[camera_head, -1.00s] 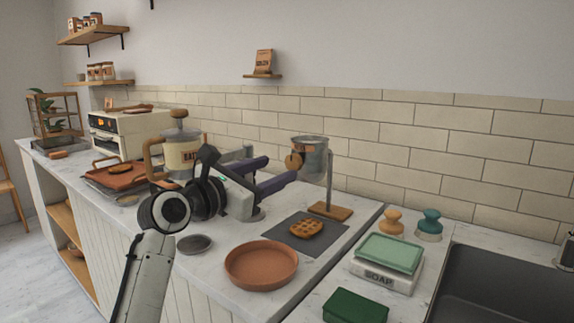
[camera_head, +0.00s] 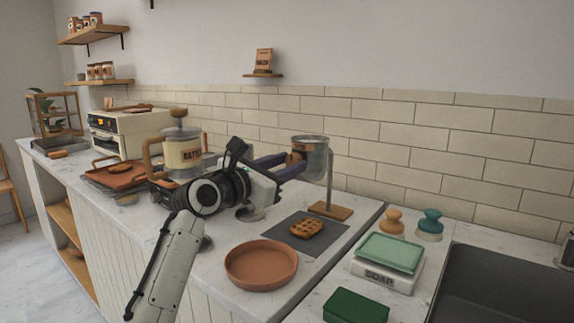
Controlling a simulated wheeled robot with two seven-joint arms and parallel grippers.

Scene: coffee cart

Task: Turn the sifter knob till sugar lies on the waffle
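The sifter (camera_head: 315,152) is a metal canister held on a stand with a wooden base (camera_head: 330,210). Its round wooden knob (camera_head: 296,157) faces left and is partly covered by my gripper. A brown waffle (camera_head: 306,229) lies on a dark grey mat (camera_head: 325,238) below the sifter; I see no clear white sugar on it. My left gripper (camera_head: 288,164) reaches the knob with its two purple fingers apart, one on the far side and one on the near side. Whether the fingers touch the knob is not clear. My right gripper is not in view.
A terracotta dish (camera_head: 261,265) stands in front of the mat. A batter dispenser (camera_head: 182,152) and a tray (camera_head: 108,178) are behind my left arm. A soap scale (camera_head: 385,263), two stampers (camera_head: 391,221) and a sink (camera_head: 500,285) are at the right.

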